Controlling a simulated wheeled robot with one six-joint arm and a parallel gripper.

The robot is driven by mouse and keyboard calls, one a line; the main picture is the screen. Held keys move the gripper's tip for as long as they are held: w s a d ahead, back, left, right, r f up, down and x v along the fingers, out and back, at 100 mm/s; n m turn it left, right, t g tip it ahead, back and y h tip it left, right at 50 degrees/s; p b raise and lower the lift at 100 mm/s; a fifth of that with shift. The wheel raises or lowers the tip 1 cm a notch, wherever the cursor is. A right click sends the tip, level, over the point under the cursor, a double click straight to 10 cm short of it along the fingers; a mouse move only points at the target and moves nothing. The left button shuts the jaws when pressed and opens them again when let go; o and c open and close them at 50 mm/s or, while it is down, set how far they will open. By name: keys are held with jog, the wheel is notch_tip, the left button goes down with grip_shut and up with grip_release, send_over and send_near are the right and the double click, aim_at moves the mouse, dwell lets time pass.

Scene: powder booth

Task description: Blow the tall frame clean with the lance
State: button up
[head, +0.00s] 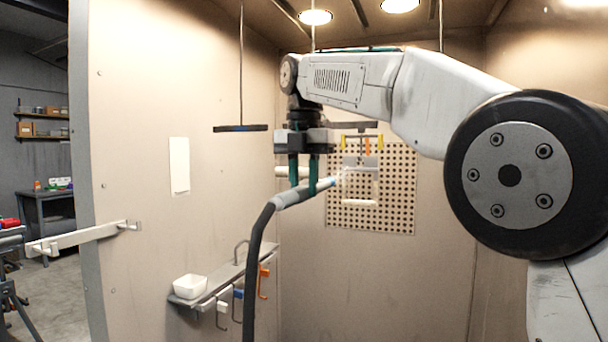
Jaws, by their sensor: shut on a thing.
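My gripper (303,188) points down with its teal fingers shut on the lance (290,197), near the middle of the view. The lance lies nearly level, its light blue tip pointing right, and a dark hose (254,265) hangs from its rear end. A faint white haze shows just beyond the tip. A pale frame (362,162) hangs behind and to the right of the tip, below yellow and orange hooks (367,144). The haze blurs part of it, and its full outline is hard to tell. I cannot tell whether the tip touches it.
A perforated panel (398,195) is on the back wall. A pale bar (85,238) juts at the booth's left edge.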

jog(key=shift+f, duration=2.35)
jog(key=shift+d, duration=0.1)
jog(key=s+d, duration=0.4)
jog(key=d, duration=0.7)
jog(key=shift+s+d, duration=0.15)
jog(key=shift+d, duration=0.05)
jog(key=s+a, duration=0.4)
jog(key=s, duration=0.8)
jog(key=shift+s+a, duration=0.15)
jog(key=shift+a, duration=0.05)
grip_shut()
